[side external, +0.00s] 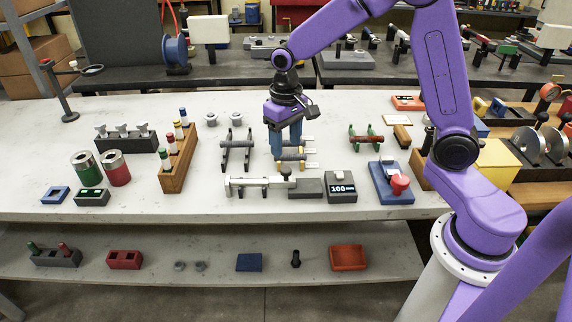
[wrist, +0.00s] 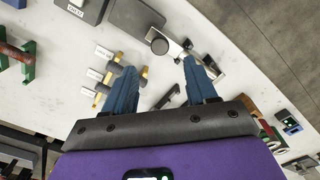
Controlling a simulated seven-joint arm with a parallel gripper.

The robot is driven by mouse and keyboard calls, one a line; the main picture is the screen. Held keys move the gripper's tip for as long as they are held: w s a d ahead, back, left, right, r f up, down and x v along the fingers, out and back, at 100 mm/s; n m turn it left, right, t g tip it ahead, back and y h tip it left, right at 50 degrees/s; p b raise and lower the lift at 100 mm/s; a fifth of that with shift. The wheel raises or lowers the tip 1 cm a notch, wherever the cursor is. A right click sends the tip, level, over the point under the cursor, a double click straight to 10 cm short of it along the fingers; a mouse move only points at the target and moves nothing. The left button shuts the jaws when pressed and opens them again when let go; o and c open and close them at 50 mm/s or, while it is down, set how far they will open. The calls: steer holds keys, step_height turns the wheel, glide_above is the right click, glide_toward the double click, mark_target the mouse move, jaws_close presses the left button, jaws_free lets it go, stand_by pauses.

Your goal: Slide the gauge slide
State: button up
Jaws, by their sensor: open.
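The gauge (side external: 258,183) lies along the front of the bench, with a silver bar on dark supports. A dark upright knob (side external: 286,173) stands near the bar's right end; I take it to be on the slide. A grey block and a display box (side external: 341,188) reading about 100 sit to its right. My gripper (side external: 286,152) points down behind the gauge, blue fingers apart. It also shows in the wrist view (wrist: 159,66), empty and apart from the knob.
Labelled brass-tipped pieces (side external: 308,152) stand close by my fingers. A dark rack (side external: 237,150) is to the left, a green-ended stand with a red bar (side external: 366,138) to the right. A blue base with a red knob (side external: 399,184) stands right of the display. Bare bench lies in front.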

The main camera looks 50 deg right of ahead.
mark_target(286, 169)
step_height(286, 169, down, 8)
steer(key=shift+r, duration=0.15)
stand_by(0.3)
